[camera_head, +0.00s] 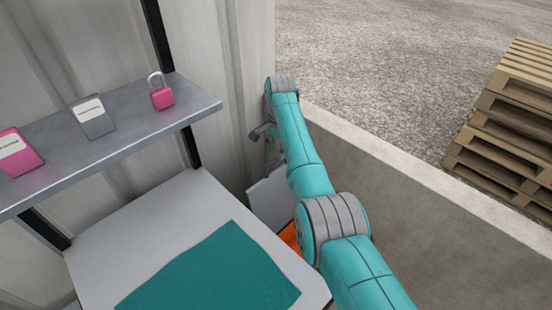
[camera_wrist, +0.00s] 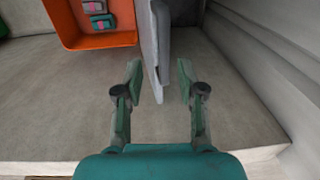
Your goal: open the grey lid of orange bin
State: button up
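The orange bin (camera_wrist: 98,41) is at the upper left of the wrist view, with its inside exposed. Its grey lid (camera_wrist: 157,40) stands raised, nearly edge-on, along the bin's right side. My gripper (camera_wrist: 160,82) is open, with one finger on each side of the lid's near end. Gaps show between the fingers and the lid. In the head view, the lid (camera_head: 270,200) and a strip of the orange bin (camera_head: 290,237) show beside my arm, which hides most of the bin. My gripper (camera_head: 272,150) is small and partly hidden there.
Pink and teal items (camera_wrist: 99,14) lie in the bin. A white table (camera_head: 120,245) with a teal mat (camera_head: 215,275) and a grey shelf (camera_head: 100,140) stand left of my arm. A low wall (camera_head: 430,220) runs along the right, with pallets (camera_head: 510,130) beyond.

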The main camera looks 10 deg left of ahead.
notch_tip(320, 180, up, 6)
jog(key=shift+s+r, duration=0.15)
jog(key=shift+d, duration=0.15)
dwell(0.4)
